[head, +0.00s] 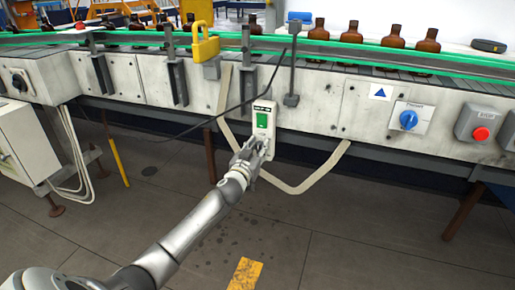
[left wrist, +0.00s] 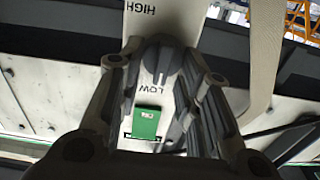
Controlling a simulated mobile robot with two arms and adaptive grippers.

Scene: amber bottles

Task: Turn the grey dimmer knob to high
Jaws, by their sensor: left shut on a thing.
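The grey dimmer knob (left wrist: 165,58) sits on a pale panel (head: 267,117) fixed to the front of the conveyor. The panel has a green patch, and the words HIGH and LOW are upside down in the left wrist view. A pale mark on the knob is on its LOW side. My left gripper (head: 257,145) is at the lower part of the panel, and in the left wrist view its fingers (left wrist: 163,70) are on both sides of the knob, shut on it. In the head view the gripper mostly hides the knob. My right gripper is not in view.
A blue rotary knob (head: 408,120) and a red button (head: 481,134) are on the conveyor front at the right. A yellow padlock (head: 206,48) hangs at upper left of the panel. Amber bottles (head: 393,36) stand on the belt. A beige cable (head: 318,172) loops below the panel.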

